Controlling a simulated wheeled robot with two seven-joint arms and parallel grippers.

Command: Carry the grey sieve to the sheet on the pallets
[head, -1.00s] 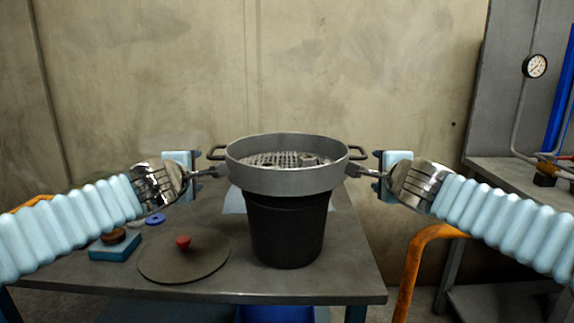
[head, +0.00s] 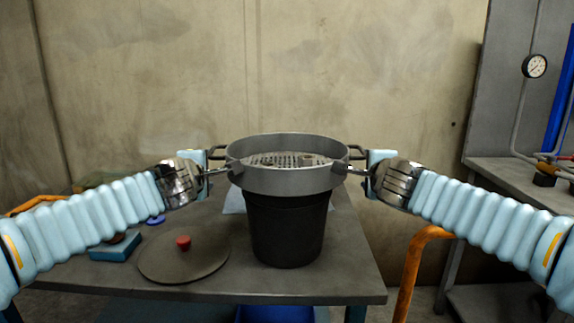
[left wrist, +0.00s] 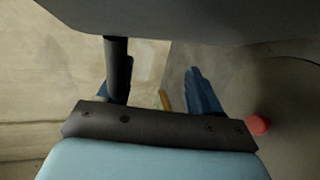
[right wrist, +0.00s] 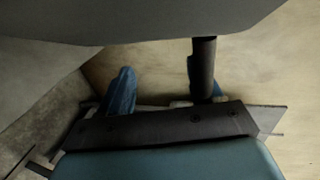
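The grey sieve (head: 286,180) is a round pan with a mesh floor and a loop handle on each side. It sits level on top of a black bucket (head: 287,232) on the table, with a few small lumps on its mesh. My left gripper (head: 212,163) is at the left handle and my right gripper (head: 362,163) is at the right handle. In the left wrist view the fingers (left wrist: 158,88) are apart, with a handle bar close to one finger. The right wrist view shows the same, its fingers (right wrist: 158,90) spread. No sheet on pallets is recognisable.
A blue block (head: 115,250) and a blue ring (head: 155,220) lie at the left. An orange rail (head: 411,268) and a grey bench (head: 510,172) stand at the right; a wall is behind.

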